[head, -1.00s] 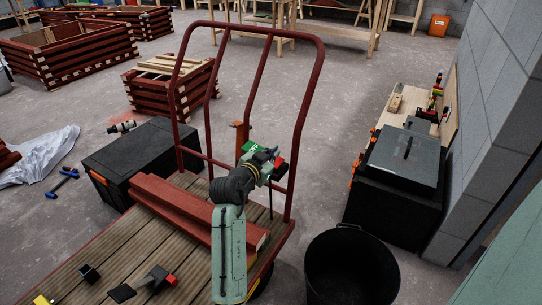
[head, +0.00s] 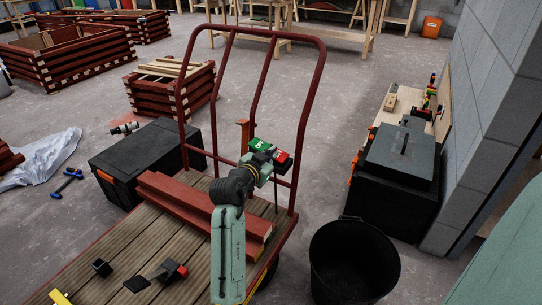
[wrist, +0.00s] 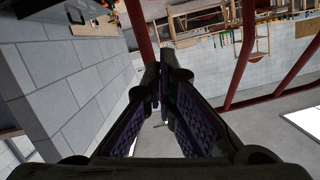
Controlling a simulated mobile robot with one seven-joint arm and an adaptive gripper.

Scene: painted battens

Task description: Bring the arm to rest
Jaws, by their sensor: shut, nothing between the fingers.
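My arm rises from the bottom middle of the head view, over the deck of a trolley, and bends at a dark joint. Its wrist (head: 258,168) lies in front of the trolley's red tube handle (head: 301,130). The fingers are too small to make out there. In the wrist view my gripper (wrist: 162,78) is shut, its two dark ridged fingers meeting at the tips with nothing between them. The red handle tubes also show behind and beside the fingers in that view (wrist: 240,60).
Red battens (head: 190,205) lie on the trolley deck (head: 120,240), with small black pieces near its front. A black bucket (head: 354,262) stands right of the trolley. A black chest (head: 395,185) is by the grey block wall (head: 480,110). Another black box (head: 140,155) stands left.

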